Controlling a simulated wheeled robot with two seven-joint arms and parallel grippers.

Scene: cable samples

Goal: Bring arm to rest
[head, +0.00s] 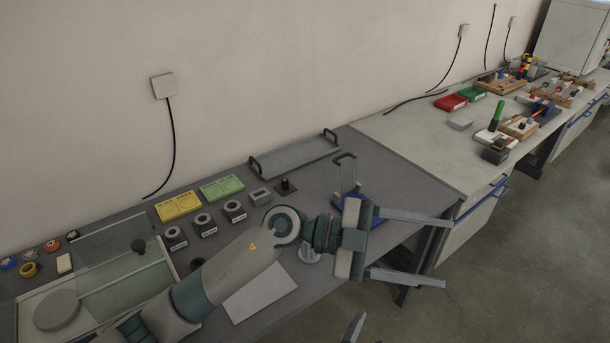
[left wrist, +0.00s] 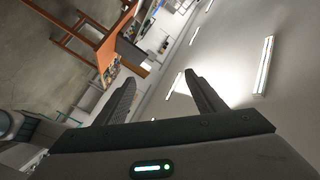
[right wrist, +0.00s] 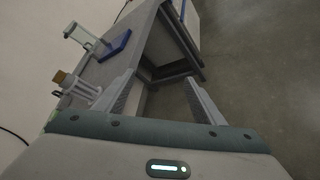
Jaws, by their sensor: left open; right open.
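In the left wrist view the left gripper (left wrist: 160,77) is also open and empty, facing the room and ceiling lights. My right gripper (right wrist: 160,76) is open and empty in the right wrist view, by the bench edge with floor beyond.
A tray with handles (head: 295,156), yellow (head: 178,206) and green (head: 222,187) racks and several grey blocks line the back. Open floor (head: 520,270) lies right.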

